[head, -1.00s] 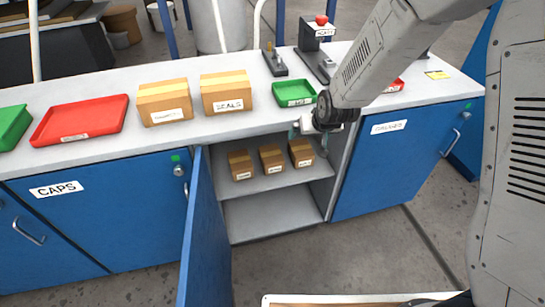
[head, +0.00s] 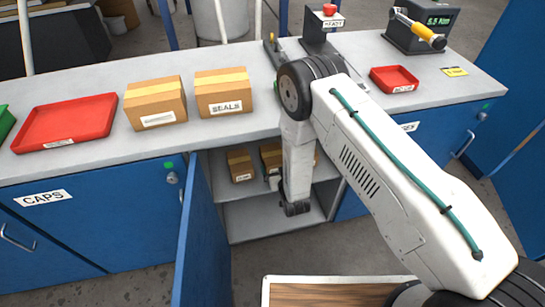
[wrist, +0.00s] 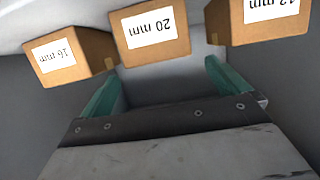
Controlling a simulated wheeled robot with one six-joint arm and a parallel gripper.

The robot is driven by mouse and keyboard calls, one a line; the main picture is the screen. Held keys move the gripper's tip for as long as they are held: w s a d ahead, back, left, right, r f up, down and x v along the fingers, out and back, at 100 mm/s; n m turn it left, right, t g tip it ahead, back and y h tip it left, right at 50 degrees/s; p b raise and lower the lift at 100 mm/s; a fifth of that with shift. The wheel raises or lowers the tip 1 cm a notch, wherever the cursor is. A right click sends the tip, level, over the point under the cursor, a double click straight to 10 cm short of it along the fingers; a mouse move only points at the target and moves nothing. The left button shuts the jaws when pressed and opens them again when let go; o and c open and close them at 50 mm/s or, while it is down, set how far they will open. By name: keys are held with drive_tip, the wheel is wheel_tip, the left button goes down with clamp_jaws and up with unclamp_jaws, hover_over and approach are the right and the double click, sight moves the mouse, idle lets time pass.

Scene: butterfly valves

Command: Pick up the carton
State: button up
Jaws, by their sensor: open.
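Three small brown cartons stand on the upper shelf inside the open cabinet. In the head view I see the left carton (head: 240,165) and part of the middle carton (head: 269,154); the right one is mostly hidden behind my arm. In the wrist view, upside down, their labels read 16 mm (wrist: 68,57), 20 mm (wrist: 150,36) and 12 mm (wrist: 270,20). My gripper (wrist: 162,74) is open and empty, its teal fingers spread just short of the 20 mm carton, roughly in line with it. In the head view it is mostly hidden by my arm.
The cabinet's blue door (head: 204,235) stands open on the left of the opening. The shelf (head: 222,190) lies over an empty lower compartment. On the counter (head: 90,158) are two larger cartons, one marked SEALS (head: 223,93), and red trays, one at left (head: 66,122).

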sight(274, 157)
drive_tip(key=x, duration=0.7)
drive_tip(key=c, duration=1.3)
drive_tip(key=shift+w+r, duration=0.1)
drive_tip(key=c, duration=0.3)
drive_tip(key=shift+r, duration=0.15)
